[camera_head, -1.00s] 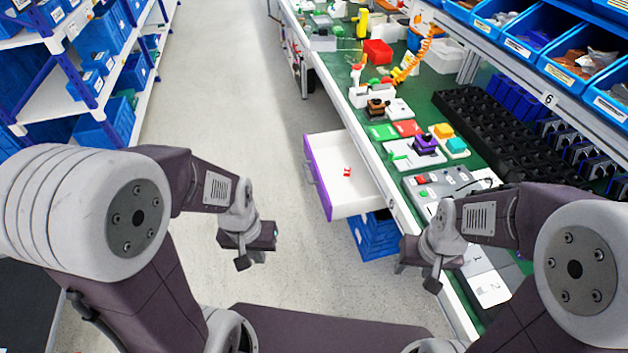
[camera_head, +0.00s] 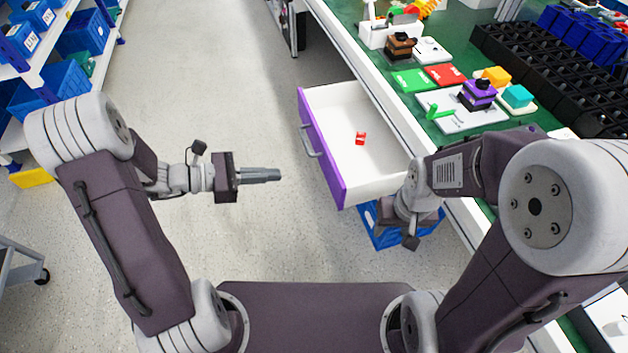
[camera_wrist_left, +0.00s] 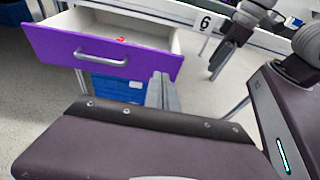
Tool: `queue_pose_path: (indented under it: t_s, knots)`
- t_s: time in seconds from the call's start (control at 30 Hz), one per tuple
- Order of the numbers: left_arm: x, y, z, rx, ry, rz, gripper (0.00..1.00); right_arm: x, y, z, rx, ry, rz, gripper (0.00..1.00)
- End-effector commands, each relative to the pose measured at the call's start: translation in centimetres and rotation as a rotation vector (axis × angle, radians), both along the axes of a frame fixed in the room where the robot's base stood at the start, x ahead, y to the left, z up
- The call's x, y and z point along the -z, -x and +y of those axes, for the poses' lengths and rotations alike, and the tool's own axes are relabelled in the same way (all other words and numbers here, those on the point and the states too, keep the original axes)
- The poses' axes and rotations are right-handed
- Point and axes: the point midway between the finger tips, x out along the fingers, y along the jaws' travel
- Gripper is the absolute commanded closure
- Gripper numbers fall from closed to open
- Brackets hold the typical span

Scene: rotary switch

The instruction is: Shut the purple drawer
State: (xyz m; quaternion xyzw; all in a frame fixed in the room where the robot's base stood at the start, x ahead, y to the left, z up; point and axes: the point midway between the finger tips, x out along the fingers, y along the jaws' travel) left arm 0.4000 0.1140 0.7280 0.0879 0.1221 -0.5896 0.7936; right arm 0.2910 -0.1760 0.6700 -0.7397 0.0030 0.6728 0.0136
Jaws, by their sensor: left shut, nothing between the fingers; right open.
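The purple drawer (camera_head: 322,150) stands pulled out from the workbench, with a white inside and a grey handle (camera_head: 309,141) on its front. A small red object (camera_head: 360,138) lies in it. My left gripper (camera_head: 278,175) is shut and empty, pointing right toward the drawer front with a gap of floor between. In the left wrist view the drawer front (camera_wrist_left: 105,52) shows ahead, and the fingers (camera_wrist_left: 162,92) are together near its lower right corner. My right gripper (camera_head: 411,240) hangs by the bench edge, right of the drawer; its fingers are mostly hidden.
A blue crate (camera_head: 378,232) sits below the drawer. The green bench top (camera_head: 455,35) carries several coloured blocks, a purple rotary switch (camera_head: 478,92) and black bins. Blue bins on shelves stand at the far left. The floor (camera_head: 200,90) left of the drawer is clear.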

Motion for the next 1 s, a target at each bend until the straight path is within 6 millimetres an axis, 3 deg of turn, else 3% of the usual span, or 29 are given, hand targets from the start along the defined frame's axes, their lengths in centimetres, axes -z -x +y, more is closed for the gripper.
queue_pose_path:
  t_s: [0.03, 0.2, 0.33, 0.77, 1.0]
  knots:
    - [1.3, 0.0, 0.5, -0.015, 0.003, 0.005, 1.00, 1.2, 0.0, 0.0, 0.000, 0.000, 0.000, 0.52]
    - [1.1, -0.1, 0.8, -0.024, 0.001, 0.005, 1.00, 0.9, 0.0, 0.0, 0.000, 0.000, -0.001, 0.52]
    - [1.5, -0.3, -0.2, -0.019, 0.001, 0.004, 1.00, 1.4, 0.0, 0.0, 0.000, 0.000, -0.001, 0.52]
    - [4.4, -2.8, -8.4, -0.016, -0.001, 0.005, 1.00, 4.7, 0.0, 0.0, 0.000, 0.000, -0.001, 0.52]
    - [4.2, -4.0, -11.5, -0.019, -0.001, 0.003, 1.00, 5.5, 0.0, 0.0, 0.000, 0.000, -0.001, 0.52]
